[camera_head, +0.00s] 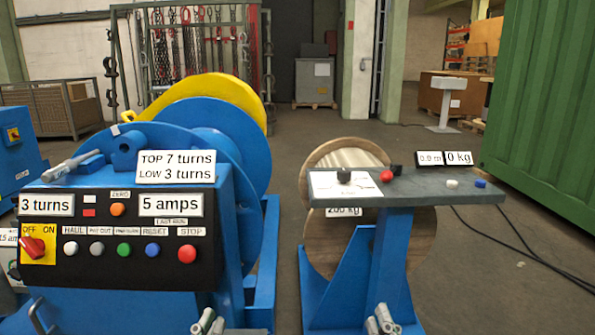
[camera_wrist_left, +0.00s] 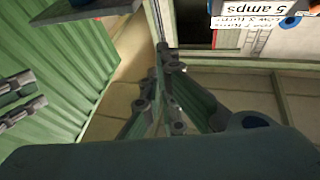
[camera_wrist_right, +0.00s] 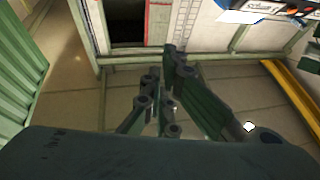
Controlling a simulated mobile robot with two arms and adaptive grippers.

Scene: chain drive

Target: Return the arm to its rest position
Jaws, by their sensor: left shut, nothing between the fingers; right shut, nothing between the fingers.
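My left gripper (camera_head: 207,323) shows at the bottom edge of the head view, in front of the blue winch's lower part. Only its grey finger ends show there. In the left wrist view its dark fingers (camera_wrist_left: 170,72) are drawn together with nothing held. My right gripper (camera_head: 381,321) shows at the bottom edge of the head view, in front of the blue stand's post. In the right wrist view its fingers (camera_wrist_right: 172,74) are also together and empty. Most of both arms is out of the head view.
A blue winch with a black control panel (camera_head: 120,275) stands at the left. A grey console top (camera_head: 425,184) on a blue post (camera_head: 392,262) stands right of centre, before a wooden reel (camera_head: 425,240). Floor between them and right is open; cables (camera_head: 520,250) lie by the green container (camera_head: 545,110).

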